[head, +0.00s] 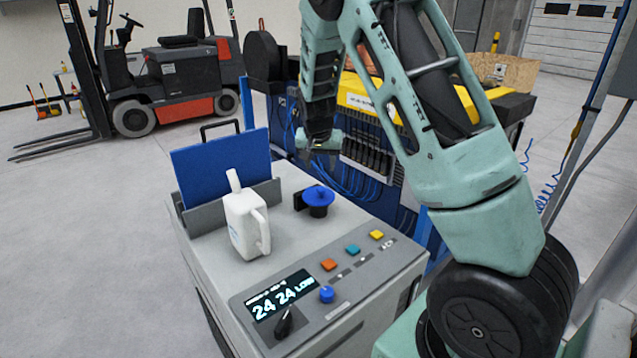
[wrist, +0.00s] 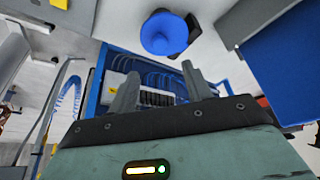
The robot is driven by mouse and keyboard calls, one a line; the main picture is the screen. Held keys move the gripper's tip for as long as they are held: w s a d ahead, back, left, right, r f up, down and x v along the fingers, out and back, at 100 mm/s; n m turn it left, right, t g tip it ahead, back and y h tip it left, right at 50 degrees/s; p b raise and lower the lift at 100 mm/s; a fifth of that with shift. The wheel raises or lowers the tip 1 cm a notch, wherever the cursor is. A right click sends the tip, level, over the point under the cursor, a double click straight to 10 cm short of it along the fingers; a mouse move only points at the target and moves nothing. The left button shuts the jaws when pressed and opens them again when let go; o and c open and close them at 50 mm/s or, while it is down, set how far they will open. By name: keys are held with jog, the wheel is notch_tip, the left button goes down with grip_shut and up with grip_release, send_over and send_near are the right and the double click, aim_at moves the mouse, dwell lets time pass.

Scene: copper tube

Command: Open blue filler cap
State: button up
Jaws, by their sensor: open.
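The blue filler cap (head: 318,196) sits on a short black neck on top of the grey machine (head: 310,236). It looks closed, with a small black part beside it. It also shows in the wrist view (wrist: 166,33), beyond and above the fingertips. My gripper (wrist: 157,80) is open and empty, its two grey fingers apart. In the head view my gripper (head: 325,158) hangs behind the cap, close to the blue rack, and its fingers are hard to make out. The gripper does not touch the cap.
A white jug (head: 246,222) stands left of the cap, before a raised blue panel (head: 222,165). A control panel with a lit display (head: 281,295), coloured buttons and a blue knob (head: 327,294) is at the front. A blue rack with cables (head: 362,165) stands behind.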

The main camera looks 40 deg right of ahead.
aim_at(322, 188)
jog(key=p+x, duration=0.2)
jog(key=x, duration=0.9)
jog(key=shift+w+r+p, duration=0.1)
jog(key=shift+p, duration=0.3)
grip_shut()
